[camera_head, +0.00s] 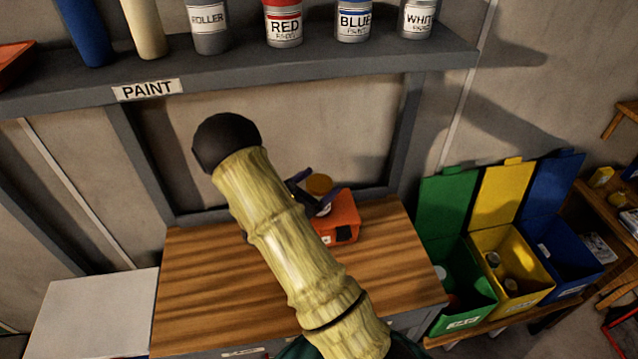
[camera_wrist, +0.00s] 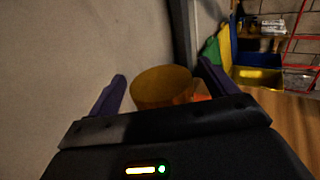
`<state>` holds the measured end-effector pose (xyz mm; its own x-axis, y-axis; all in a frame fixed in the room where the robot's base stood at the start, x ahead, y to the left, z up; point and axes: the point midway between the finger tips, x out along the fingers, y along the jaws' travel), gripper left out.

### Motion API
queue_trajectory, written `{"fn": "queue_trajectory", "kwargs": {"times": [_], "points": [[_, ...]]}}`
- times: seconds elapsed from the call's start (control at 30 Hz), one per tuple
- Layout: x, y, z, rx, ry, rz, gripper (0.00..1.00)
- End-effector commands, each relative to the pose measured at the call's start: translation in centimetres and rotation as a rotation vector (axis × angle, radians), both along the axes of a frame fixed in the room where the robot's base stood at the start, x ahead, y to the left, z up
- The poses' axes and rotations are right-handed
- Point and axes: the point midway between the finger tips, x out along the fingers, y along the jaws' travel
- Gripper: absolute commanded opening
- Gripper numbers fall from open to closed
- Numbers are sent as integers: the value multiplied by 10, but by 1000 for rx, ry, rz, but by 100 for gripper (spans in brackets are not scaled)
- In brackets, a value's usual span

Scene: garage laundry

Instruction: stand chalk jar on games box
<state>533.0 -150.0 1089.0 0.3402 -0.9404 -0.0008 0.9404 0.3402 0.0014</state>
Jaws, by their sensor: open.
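The chalk jar (camera_head: 319,184) has a round golden-tan lid and appears upright on top of the orange games box (camera_head: 346,218), at the back of the wooden worktop. Its lower part is mostly hidden by my arm and gripper, so its contact with the box is not clear. In the wrist view the jar's lid (camera_wrist: 162,86) sits between the two dark purple fingers of my gripper (camera_wrist: 162,72). The gripper is open, with a gap visible on each side of the lid. A little of the orange box (camera_wrist: 203,98) shows beside the right finger.
The wooden worktop (camera_head: 215,290) is clear to the left of the box. A grey shelf (camera_head: 250,70) with paint cans and a PAINT label hangs above. Green (camera_head: 462,290), yellow (camera_head: 520,285) and blue (camera_head: 572,262) bins stand open at the right.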

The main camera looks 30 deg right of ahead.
Motion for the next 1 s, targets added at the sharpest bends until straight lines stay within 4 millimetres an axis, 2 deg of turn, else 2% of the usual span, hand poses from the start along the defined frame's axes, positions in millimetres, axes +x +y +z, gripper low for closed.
{"fn": "queue_trajectory", "kwargs": {"times": [0.53,0.7,1.0], "points": [[-33,95,-4,0,0,6,85],[-39,107,-2,0,0,2,85],[-39,108,-1,0,1,1,85]]}}
